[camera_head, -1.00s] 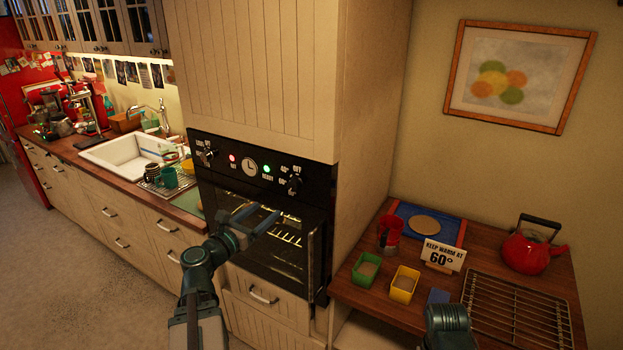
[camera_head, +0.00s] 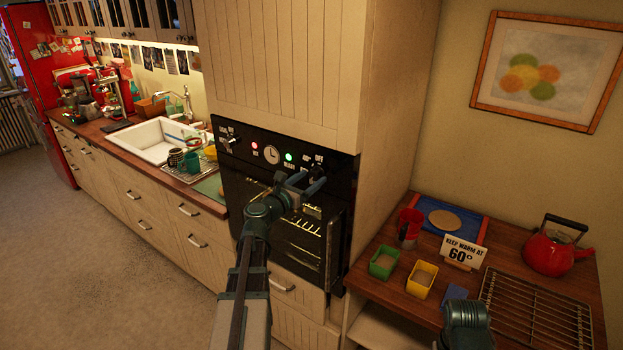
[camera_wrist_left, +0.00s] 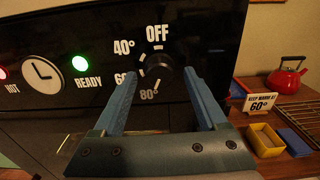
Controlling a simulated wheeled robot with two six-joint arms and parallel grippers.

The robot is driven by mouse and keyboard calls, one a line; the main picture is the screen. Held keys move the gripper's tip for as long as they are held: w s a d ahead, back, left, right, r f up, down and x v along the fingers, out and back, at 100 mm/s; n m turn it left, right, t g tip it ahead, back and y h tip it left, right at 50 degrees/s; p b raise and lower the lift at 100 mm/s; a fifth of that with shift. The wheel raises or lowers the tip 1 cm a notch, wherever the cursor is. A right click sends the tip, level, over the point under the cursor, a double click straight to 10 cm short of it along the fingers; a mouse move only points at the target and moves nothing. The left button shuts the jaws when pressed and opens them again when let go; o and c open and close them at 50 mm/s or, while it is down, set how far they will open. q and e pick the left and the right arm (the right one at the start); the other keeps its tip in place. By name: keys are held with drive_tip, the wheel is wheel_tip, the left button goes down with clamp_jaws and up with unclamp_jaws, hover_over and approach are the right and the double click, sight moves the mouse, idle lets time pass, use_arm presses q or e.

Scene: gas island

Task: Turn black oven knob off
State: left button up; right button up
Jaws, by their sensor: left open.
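The black oven knob (camera_head: 317,172) is at the right end of the dark oven panel (camera_head: 240,152). In the left wrist view the knob (camera_wrist_left: 159,76) sits below the word OFF, with 40°, 60° and 80° marked around its left and lower side. Its white mark appears to point down toward 80°. My left gripper (camera_head: 298,183) is open in front of the knob. In the left wrist view its two blue fingers (camera_wrist_left: 160,78) reach up on either side of the knob; I cannot tell whether they touch it. My right gripper is not in view.
A second knob (camera_head: 230,142), a red light (camera_head: 255,145), a clock (camera_head: 272,155) and a green READY light (camera_head: 289,157) share the panel. The oven door handle (camera_head: 331,250) projects below. A side table on the right holds a "KEEP WARM AT 60°" sign (camera_head: 463,251) and a red kettle (camera_head: 555,247).

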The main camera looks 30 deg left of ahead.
use_arm(q)
drive_tip(key=shift+w, duration=0.5)
clamp_jaws()
